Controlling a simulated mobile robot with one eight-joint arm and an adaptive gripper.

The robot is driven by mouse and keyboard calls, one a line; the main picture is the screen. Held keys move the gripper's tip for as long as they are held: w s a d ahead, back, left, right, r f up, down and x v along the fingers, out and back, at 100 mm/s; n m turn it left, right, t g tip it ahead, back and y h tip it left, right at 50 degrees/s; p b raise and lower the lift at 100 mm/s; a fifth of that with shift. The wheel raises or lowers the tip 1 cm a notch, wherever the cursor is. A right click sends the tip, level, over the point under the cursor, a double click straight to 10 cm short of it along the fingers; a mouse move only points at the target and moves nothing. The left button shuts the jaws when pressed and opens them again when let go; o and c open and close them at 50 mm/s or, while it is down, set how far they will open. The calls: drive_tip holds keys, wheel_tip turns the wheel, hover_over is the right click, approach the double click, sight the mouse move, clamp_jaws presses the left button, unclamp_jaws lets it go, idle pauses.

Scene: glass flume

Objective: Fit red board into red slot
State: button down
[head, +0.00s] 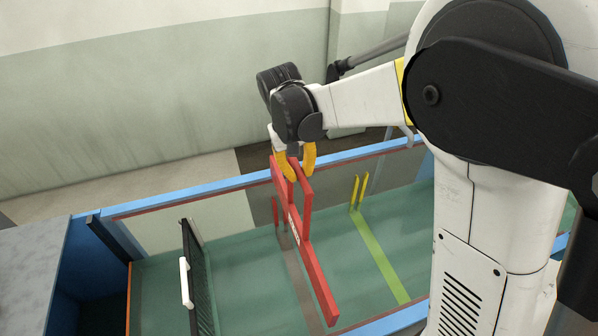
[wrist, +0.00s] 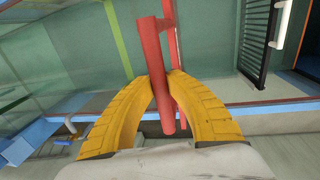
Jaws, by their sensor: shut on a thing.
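My gripper (head: 298,174), with yellow fingers, is shut on the red board (head: 318,277) at its upper bar. The board is a red frame with a long bar, held above the flume floor near the far wall. In the wrist view the red bar (wrist: 151,50) lies between the yellow fingers (wrist: 162,88). A red upright (head: 275,211) of the red slot stands at the far glass, just left of the board. A dull strip (head: 300,278) runs across the floor from it, partly hidden by the board. I cannot tell whether the board touches the slot.
Two yellow uprights (head: 354,190) and a yellow-green floor strip (head: 382,258) are right of the board. A black grille with a white handle (head: 186,283) stands to the left. The blue far rim (head: 190,193) runs behind. Green floor between grille and board is clear.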

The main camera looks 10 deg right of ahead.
drive_tip(key=shift+d, duration=0.25)
drive_tip(key=shift+w+d, duration=0.1)
drive_tip(key=shift+d, duration=0.45)
drive_tip(key=shift+a+b, duration=0.4)
drive_tip(key=shift+a, duration=0.15)
drive_tip(key=shift+f, duration=0.1)
drive_tip(key=shift+f+b, duration=1.4)
drive_tip(key=shift+b, duration=0.05)
drive_tip(key=shift+d+b, duration=0.1)
drive_tip(key=shift+b, duration=0.2)
idle(0.5)
